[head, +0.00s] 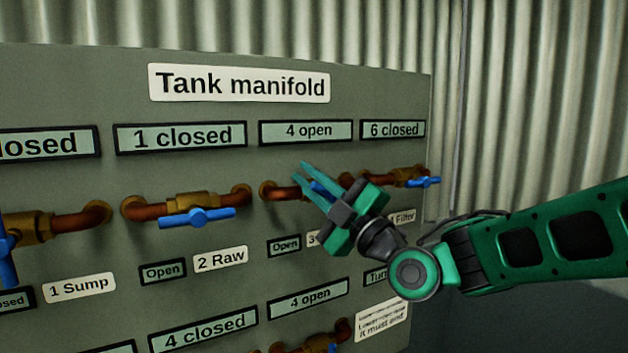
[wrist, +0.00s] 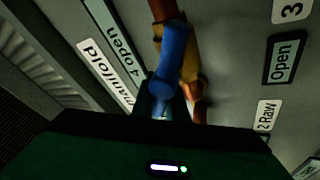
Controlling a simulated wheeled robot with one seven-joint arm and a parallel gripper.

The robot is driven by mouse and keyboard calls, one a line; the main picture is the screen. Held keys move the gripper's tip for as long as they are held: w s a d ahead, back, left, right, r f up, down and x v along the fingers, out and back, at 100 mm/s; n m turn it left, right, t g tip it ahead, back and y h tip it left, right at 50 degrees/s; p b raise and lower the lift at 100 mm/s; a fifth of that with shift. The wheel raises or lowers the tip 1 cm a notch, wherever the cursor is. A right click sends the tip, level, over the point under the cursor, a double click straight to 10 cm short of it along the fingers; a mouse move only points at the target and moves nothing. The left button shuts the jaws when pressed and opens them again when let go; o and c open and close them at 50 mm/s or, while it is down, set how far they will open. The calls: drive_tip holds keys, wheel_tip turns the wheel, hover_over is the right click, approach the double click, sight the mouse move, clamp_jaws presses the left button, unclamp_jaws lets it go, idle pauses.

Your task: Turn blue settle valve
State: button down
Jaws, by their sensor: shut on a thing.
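A blue valve handle (head: 322,189) sits on a copper pipe with a brass body, below a display reading "4 open" (head: 306,131). My gripper (head: 303,172) reaches in from the right and is shut on this handle, its fingers covering part of it. In the wrist view the blue handle (wrist: 173,55) runs up from between the fingers (wrist: 163,98), along the brass body. Its name label (head: 313,239) begins with "3"; my gripper hides the rest in the head view. An "Open" tag (head: 284,245) is beside that label.
To the left is the "2 Raw" valve with a blue handle (head: 198,216); to the right is another blue handle (head: 424,181) under "6 closed". A further blue handle (head: 8,257) is at the left edge. More pipes (head: 318,345) and displays line the panel below.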

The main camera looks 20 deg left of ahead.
sight(327, 195)
drive_tip(key=shift+f+n, duration=0.3)
drive_tip(key=shift+n, duration=0.1)
drive_tip(key=c, duration=1.7)
unclamp_jaws()
drive_tip(key=shift+w, duration=0.1)
drive_tip(key=shift+c, duration=0.2)
drive_tip(key=shift+r, duration=0.1)
drive_tip(key=v, duration=1)
drive_tip(key=shift+d, duration=0.45)
drive_tip(key=shift+d, duration=0.1)
